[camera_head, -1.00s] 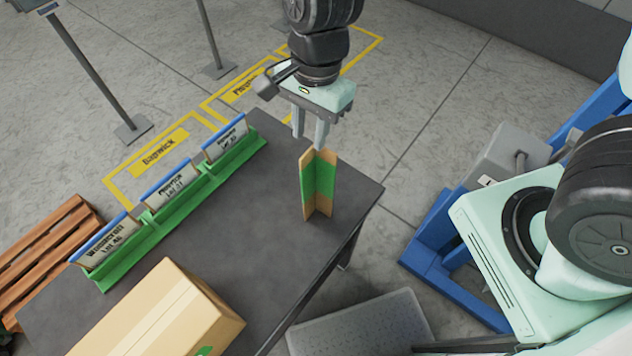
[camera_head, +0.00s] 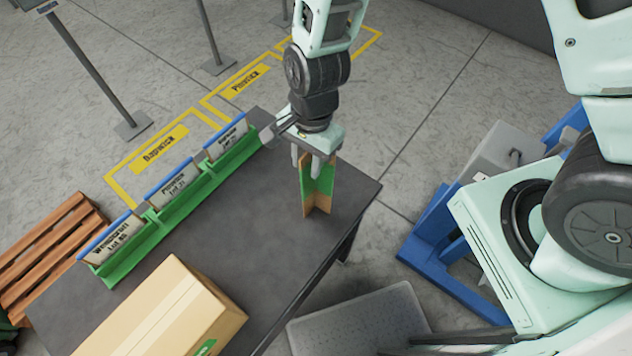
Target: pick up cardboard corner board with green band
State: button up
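The cardboard corner board (camera_head: 317,198) stands upright on the dark table, with a wide green band around its middle. My gripper (camera_head: 306,168) points down over the board's top. Its fingers reach down along the upper part of the board, and its body hides the top end. A gap shows between the two fingers, with the board's upper part between or just behind them. I cannot tell whether either finger touches the board.
The dark table (camera_head: 245,235) has clear room left of the board. A green rack (camera_head: 185,205) with labelled cards runs along its far-left edge. A cardboard box (camera_head: 165,318) sits at the near end. A wooden pallet (camera_head: 50,245) lies at left.

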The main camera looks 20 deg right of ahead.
grip_shut()
jog(key=shift+r, duration=0.15)
